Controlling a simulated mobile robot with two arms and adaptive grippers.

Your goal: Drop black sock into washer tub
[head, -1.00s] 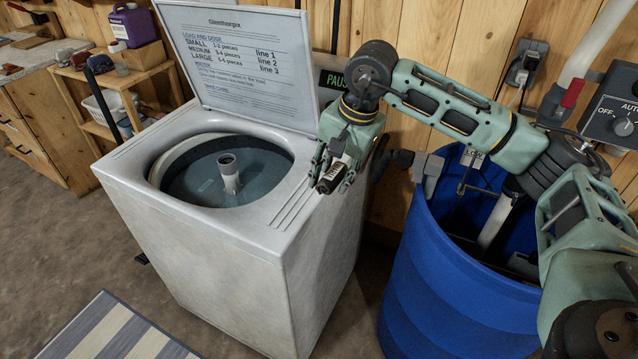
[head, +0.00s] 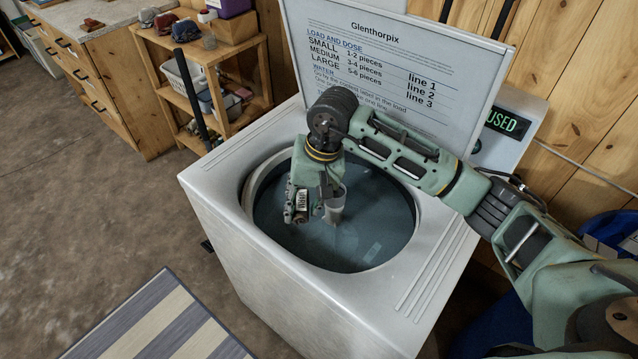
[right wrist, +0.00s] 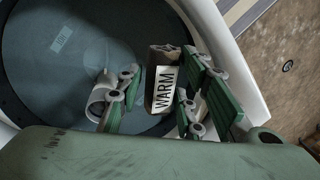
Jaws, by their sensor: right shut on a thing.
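The black sock (head: 302,201) shows only as a small dark bundle with a pale tag. My right gripper (head: 301,214) is shut on it. In the right wrist view the tag on the sock (right wrist: 165,88) reads "WARM", and the fingers are on both sides. The white washer (head: 225,177) has its lid up. Gripper and sock are over the left part of the round tub opening, above the washer tub (head: 368,220). My left gripper is out of view.
The tub holds bluish water, with a small pale label (head: 374,250) in it. The raised lid (head: 390,70) stands behind my arm. A display (head: 503,123) reads "USED", its start hidden. A wooden shelf (head: 215,80) and striped rug (head: 150,325) are at left.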

